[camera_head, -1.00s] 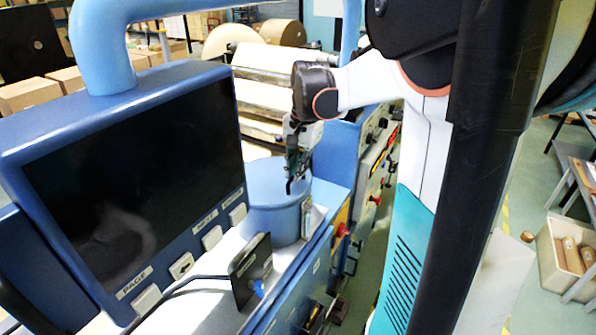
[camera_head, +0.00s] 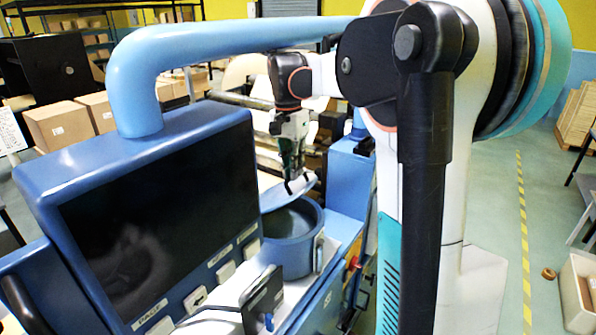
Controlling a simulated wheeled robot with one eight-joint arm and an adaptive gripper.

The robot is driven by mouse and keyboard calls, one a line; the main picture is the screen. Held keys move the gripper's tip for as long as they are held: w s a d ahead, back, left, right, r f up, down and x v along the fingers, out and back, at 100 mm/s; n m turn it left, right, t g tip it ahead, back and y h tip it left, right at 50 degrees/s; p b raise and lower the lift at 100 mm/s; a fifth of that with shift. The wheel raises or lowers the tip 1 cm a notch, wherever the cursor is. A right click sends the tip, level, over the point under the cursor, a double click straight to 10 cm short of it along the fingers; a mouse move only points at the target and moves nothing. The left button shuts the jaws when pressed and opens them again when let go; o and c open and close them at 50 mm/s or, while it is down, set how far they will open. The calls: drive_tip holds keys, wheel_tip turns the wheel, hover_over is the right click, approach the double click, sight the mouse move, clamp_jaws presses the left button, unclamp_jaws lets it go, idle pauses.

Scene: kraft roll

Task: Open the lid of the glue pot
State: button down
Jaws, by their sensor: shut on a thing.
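The glue pot (camera_head: 287,256) is a round blue pot on the machine's pale ledge, right of the dark screen. Its mouth shows open, with a dark inside. The blue lid (camera_head: 276,198) is raised and tilted above the back of the pot; the screen housing hides part of it. My gripper (camera_head: 294,181) reaches down from above and is shut on the lid at its raised edge. The exact finger contact is small and hard to make out.
The screen housing (camera_head: 160,215) stands close on the left of the pot. A blue tube (camera_head: 240,38) arches above. A small dark panel (camera_head: 262,298) stands in front of the pot. A blue machine block (camera_head: 348,180) is at its right.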

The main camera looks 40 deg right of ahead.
drive_tip(key=shift+w+a+f, duration=0.1)
drive_tip(key=shift+w, duration=0.05)
drive_tip(key=c, duration=1.8)
unclamp_jaws()
drive_tip(key=shift+w, duration=0.1)
drive_tip(key=shift+o, duration=0.6)
drive_tip(key=shift+w+a+f, duration=0.1)
drive_tip(key=shift+w+a, duration=0.05)
drive_tip(key=shift+w, duration=0.15)
drive_tip(key=shift+s, duration=0.15)
drive_tip(key=shift+s, duration=0.1)
